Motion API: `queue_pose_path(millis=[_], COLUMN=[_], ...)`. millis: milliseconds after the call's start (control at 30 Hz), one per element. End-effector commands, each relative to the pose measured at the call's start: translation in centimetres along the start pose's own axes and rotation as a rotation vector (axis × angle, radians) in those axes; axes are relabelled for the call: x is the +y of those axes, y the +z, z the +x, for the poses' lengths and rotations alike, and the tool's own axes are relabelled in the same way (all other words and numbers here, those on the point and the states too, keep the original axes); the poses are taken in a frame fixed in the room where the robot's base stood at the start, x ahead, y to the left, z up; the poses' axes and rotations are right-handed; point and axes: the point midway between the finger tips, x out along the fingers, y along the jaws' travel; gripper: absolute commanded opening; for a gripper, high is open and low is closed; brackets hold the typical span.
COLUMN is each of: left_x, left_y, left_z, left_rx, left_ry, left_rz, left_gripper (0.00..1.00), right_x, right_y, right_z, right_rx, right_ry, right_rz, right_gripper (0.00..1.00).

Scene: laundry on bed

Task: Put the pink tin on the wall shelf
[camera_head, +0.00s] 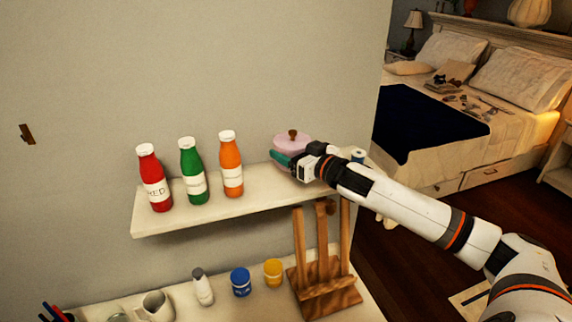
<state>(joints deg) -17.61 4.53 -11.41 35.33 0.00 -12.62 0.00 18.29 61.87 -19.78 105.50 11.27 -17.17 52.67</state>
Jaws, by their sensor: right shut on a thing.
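The pink tin (291,144) is round, with a brown knob on top. It is at the right part of the wall shelf (225,208), to the right of the bottles. My right gripper (281,160) reaches in from the right and is shut on the tin; a teal finger shows in front of it. The gripper hides the tin's lower part, so I cannot tell whether it touches the shelf. My left gripper is not in view.
A red bottle (154,180), a green bottle (193,172) and an orange bottle (231,166) stand on the shelf. Below, a lower surface holds a wooden easel (325,291), a blue jar (241,282) and a yellow jar (273,272). A bed (480,110) stands behind at right.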

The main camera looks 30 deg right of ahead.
Motion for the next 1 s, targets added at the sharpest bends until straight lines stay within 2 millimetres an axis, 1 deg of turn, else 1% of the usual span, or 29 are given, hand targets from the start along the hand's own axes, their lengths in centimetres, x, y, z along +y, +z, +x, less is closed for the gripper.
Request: queue_pose_path(millis=[33, 133, 233, 333, 400, 500, 733, 767, 800, 900, 1000], left_x=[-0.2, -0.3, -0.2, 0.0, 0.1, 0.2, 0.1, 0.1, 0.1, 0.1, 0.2], left_y=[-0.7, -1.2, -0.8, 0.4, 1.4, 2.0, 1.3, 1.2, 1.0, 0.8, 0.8], left_z=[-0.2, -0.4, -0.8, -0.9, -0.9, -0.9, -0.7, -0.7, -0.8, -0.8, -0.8], left_rx=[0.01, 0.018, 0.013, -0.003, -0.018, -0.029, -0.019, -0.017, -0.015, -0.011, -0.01], left_ry=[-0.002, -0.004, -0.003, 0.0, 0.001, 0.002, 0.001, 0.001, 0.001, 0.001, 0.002], left_rz=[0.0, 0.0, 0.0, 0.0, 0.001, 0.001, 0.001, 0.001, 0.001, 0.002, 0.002], left_gripper=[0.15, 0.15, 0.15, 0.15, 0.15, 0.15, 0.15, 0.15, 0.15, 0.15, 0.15], right_x=[0.0, 0.0, 0.0, 0.0, 0.0, 0.0, 0.0, 0.0, 0.0, 0.0, 0.0], right_y=[-0.4, -1.4, -2.8, -4.0, -4.4, -4.5, -4.8, -4.8, -4.8, -4.8, -4.8], right_z=[0.1, 0.1, 0.2, 0.2, 0.2, 0.2, 0.3, 0.3, 0.3, 0.2, 0.2], right_rx=[-0.001, 0.0, 0.001, 0.0, -0.001, -0.002, -0.002, -0.001, -0.001, -0.001, 0.0], right_ry=[-0.001, 0.0, -0.001, -0.001, 0.0, 0.0, 0.0, 0.0, 0.0, 0.0, 0.0], right_rz=[0.001, 0.002, 0.004, 0.002, -0.001, -0.002, -0.001, -0.001, -0.001, -0.001, -0.001], right_gripper=[0.51, 0.51, 0.51, 0.51, 0.51, 0.51, 0.51, 0.77, 0.83, 0.97, 0.97])
